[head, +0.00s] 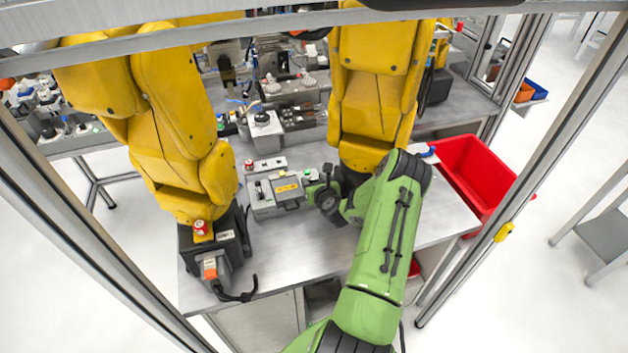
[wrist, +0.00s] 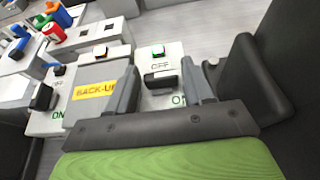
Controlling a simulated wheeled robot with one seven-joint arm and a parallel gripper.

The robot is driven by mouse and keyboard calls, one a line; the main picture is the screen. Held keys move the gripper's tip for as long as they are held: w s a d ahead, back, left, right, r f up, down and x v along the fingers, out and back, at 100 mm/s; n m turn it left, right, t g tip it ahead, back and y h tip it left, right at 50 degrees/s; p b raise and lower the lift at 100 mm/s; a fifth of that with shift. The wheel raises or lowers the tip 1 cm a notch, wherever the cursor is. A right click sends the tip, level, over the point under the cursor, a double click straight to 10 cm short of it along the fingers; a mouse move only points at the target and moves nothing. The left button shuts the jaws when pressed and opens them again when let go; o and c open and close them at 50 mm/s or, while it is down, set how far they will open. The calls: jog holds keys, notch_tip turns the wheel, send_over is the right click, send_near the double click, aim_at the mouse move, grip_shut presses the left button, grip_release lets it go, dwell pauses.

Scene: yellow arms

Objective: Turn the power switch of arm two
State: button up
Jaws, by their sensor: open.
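The grey control box (head: 268,197) with a yellow BACK-UP label (wrist: 95,90) sits on the metal table between two yellow arms. In the wrist view, a black switch (wrist: 160,80) on a white panel has OFF printed above it and ON partly showing below. A second black switch (wrist: 42,97) sits on the left panel, with ON below it. No label naming arm two is readable. My gripper (head: 314,181) is at the right end of the box. In the wrist view its fingers (wrist: 158,75) are apart on either side of the right switch; contact cannot be told.
The right yellow arm (head: 372,85) stands close behind my gripper. The left yellow arm (head: 170,120) is left of the box. A red bin (head: 470,165) is at the table's right.

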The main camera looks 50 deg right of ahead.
jog(key=c, duration=0.8)
jog(key=shift+d+f+n+y+b, duration=0.2)
jog(key=shift+n+y+b, duration=0.2)
jog(key=shift+b, duration=0.4)
jog(key=shift+n+t+y+b, duration=0.4)
jog(key=shift+b, duration=0.15)
jog(key=shift+s+r+n+t+y+b, duration=0.1)
jog(key=shift+n+t+y+b, duration=0.1)
jog(key=shift+n+y, duration=0.2)
jog(key=shift+r+n+t+y+b, duration=0.1)
jog(key=shift+n+y+b, duration=0.1)
jog(key=shift+n+y, duration=0.2)
jog(key=o, duration=0.8)
jog(key=shift+a, duration=0.1)
